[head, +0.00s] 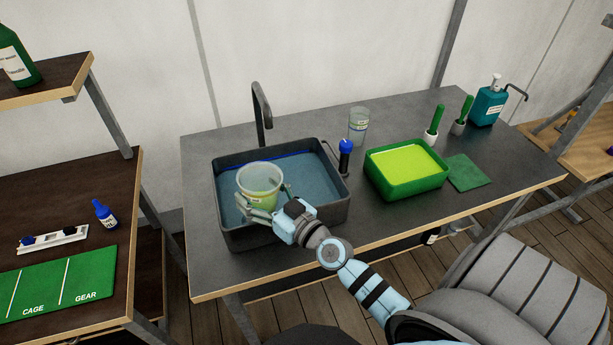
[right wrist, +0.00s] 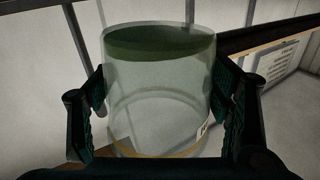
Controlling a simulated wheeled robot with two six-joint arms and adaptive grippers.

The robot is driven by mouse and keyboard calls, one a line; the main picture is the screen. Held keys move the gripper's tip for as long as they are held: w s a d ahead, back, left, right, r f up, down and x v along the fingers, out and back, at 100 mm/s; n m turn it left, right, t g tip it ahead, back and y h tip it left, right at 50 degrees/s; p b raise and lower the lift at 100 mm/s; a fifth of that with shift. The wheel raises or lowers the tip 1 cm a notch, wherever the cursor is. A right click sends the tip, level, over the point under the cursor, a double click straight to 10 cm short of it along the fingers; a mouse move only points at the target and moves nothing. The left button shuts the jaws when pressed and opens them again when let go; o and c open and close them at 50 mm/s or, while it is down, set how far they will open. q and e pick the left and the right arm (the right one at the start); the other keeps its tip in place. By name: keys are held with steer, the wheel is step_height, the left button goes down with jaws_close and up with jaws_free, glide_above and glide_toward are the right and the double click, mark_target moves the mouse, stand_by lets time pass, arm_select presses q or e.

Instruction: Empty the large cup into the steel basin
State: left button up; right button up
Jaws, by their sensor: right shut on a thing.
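A large clear cup (head: 259,178) is held over the dark grey steel basin (head: 332,205), which has blue liquid in it. The cup looks about upright, mouth up, with yellow-green showing inside its wall. My right gripper (head: 272,204) is shut on the cup's side, one finger on each side. In the right wrist view the clear cup (right wrist: 158,95) fills the middle between my fingers, with a dark green band near its upper end and a yellow line low down. How full it is I cannot tell. My left gripper is not in view.
A faucet (head: 263,110) rises behind the basin. To the right stand a blue-capped bottle (head: 345,158), another clear cup (head: 358,126), a green tray (head: 408,185) of yellow-green liquid, two small cactus pots, a teal pump bottle (head: 488,104) and a green cloth (head: 467,172).

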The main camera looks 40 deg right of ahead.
mark_target(276, 182)
steer(key=shift+d+r+m, duration=0.2)
steer(key=shift+d+m, duration=0.15)
steer(key=shift+m, duration=0.25)
steer(key=d+m, duration=0.2)
steer(key=m, duration=0.1)
steer(key=shift+s+f, duration=0.1)
steer(key=shift+f, duration=0.3)
steer(key=shift+d+r+m+t, duration=0.1)
steer(key=shift+d+m+t, duration=0.2)
steer(key=shift+m, duration=0.2)
steer(key=shift+d+r+m, duration=0.25)
steer(key=shift+r+m, duration=0.05)
steer(key=shift+m, duration=0.2)
steer(key=shift+d+m+b, duration=0.25)
steer(key=shift+m+b, duration=0.1)
steer(key=shift+m, duration=0.05)
steer(key=m+b, duration=0.3)
steer(key=m, duration=0.1)
steer(key=shift+d+f+h, duration=0.15)
steer(key=shift+d+h, duration=0.1)
steer(key=shift+h, duration=0.15)
steer(key=shift+d+r+m+t, duration=0.1)
steer(key=shift+r+m+t, duration=0.3)
steer(key=shift+m, duration=0.2)
